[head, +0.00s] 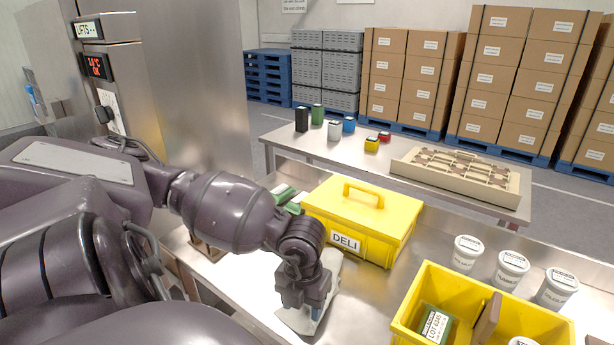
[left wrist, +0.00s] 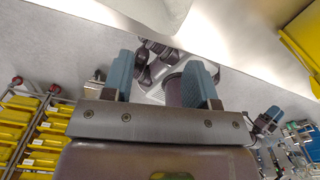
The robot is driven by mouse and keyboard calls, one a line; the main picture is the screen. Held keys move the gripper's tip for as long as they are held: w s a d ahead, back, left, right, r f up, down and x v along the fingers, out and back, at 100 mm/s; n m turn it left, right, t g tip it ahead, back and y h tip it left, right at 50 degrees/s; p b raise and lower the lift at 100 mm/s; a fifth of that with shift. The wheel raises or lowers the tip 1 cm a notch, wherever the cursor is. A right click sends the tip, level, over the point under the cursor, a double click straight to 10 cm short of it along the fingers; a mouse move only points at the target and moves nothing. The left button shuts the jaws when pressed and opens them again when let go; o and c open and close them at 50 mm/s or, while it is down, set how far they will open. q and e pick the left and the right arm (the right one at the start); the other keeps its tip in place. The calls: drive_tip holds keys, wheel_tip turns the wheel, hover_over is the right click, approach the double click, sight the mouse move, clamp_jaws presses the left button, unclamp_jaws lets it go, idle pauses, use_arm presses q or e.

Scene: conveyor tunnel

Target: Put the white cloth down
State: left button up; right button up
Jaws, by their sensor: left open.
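My left gripper (head: 304,302) points down over the steel counter, in front of the yellow DELI box. In the left wrist view its two blue-grey fingers (left wrist: 162,80) are apart with nothing between them. The white cloth (head: 296,321) shows as a pale, crumpled patch on the counter, under and beside the gripper, which partly hides it. A pale grey-white shape at the top of the left wrist view (left wrist: 150,10) looks like the cloth, beyond the fingers. Whether a finger touches it I cannot tell. A small dark form at the right of that view may be my right gripper (left wrist: 267,122).
The yellow DELI box (head: 345,240) stands close behind the gripper. A yellow bin (head: 408,309) with a green packet is to the right, near several white tubs (head: 510,268). A second steel table (head: 350,163) behind holds small containers and a beige tray (head: 455,182).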

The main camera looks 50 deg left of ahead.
sight(307, 308)
use_arm(q)
drive_tip(key=r, duration=0.1)
drive_tip(key=r+p, duration=0.1)
drive_tip(key=s+d+r, duration=0.1)
drive_tip(key=shift+r+p, duration=0.2)
drive_tip(key=shift+p, duration=0.1)
drive_tip(key=shift+f, duration=0.1)
drive_tip(key=shift+c, duration=1.4)
drive_tip(key=shift+w+a+f, duration=0.15)
drive_tip(key=shift+w+a, duration=0.05)
drive_tip(key=shift+c, duration=1.3)
drive_tip(key=w+a+f, duration=0.1)
drive_tip(key=a, duration=0.1)
drive_tip(key=w+a+f, duration=0.1)
drive_tip(key=w, duration=0.1)
drive_tip(key=w+a+f, duration=0.1)
drive_tip(key=w+a, duration=0.1)
drive_tip(key=shift+a, duration=0.35)
clamp_jaws()
drive_tip(key=shift+w+f, duration=0.15)
drive_tip(key=shift+f, duration=0.75)
drive_tip(key=shift+a+f, duration=0.1)
drive_tip(key=shift+f, duration=0.45)
use_arm(e)
drive_tip(key=shift+w+r, duration=0.15)
drive_tip(key=shift+r, duration=1.1)
use_arm(q)
drive_tip(key=shift+f, duration=0.1)
use_arm(e)
drive_tip(key=shift+f, duration=0.1)
